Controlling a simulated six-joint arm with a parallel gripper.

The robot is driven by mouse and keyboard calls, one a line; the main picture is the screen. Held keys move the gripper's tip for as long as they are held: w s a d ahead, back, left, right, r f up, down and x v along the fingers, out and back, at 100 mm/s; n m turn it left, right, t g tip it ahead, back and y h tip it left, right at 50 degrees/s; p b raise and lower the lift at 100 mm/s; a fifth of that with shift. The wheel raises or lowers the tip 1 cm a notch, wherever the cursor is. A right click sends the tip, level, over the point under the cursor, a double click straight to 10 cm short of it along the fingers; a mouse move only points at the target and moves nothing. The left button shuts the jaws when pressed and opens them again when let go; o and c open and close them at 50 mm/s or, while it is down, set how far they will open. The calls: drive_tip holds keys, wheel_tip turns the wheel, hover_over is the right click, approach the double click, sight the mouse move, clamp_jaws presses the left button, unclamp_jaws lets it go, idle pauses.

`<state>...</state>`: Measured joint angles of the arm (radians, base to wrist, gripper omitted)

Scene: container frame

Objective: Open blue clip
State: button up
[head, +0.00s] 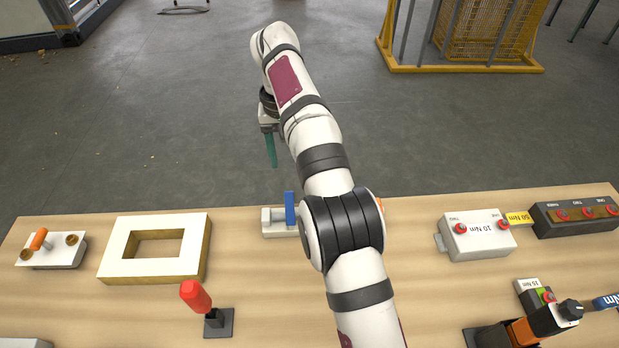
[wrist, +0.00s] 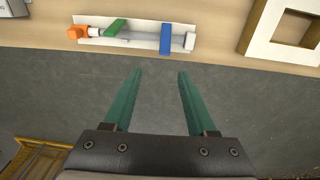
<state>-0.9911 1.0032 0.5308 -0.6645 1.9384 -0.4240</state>
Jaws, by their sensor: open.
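The blue clip (wrist: 166,39) sits on a pale grey and white fixture (wrist: 146,42) at the table's far edge in the wrist view. In the head view the blue clip (head: 290,208) stands upright on the fixture, partly hidden behind my arm. The same fixture carries a green clip (wrist: 116,27) and an orange end piece (wrist: 76,32). My gripper (wrist: 158,72) has two green fingers, spread apart and empty. They hang over the floor, short of the table edge and the fixture. In the head view one green finger (head: 271,150) shows beyond the table.
A white-topped square frame (head: 113,243) lies left of the fixture. A red-handled lever (head: 197,297) stands in front. A 10 Nm box (head: 478,236) and a dark box (head: 576,216) sit to the right. Open floor lies beyond the table, with a yellow cage (head: 480,68) farther back.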

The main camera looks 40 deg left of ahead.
sight(289, 198)
drive_tip(key=f, duration=1.5)
drive_tip(key=shift+s+a+f, duration=0.1)
drive_tip(key=shift+s+f, duration=0.15)
drive_tip(key=shift+f, duration=0.05)
clamp_jaws()
idle(0.6)
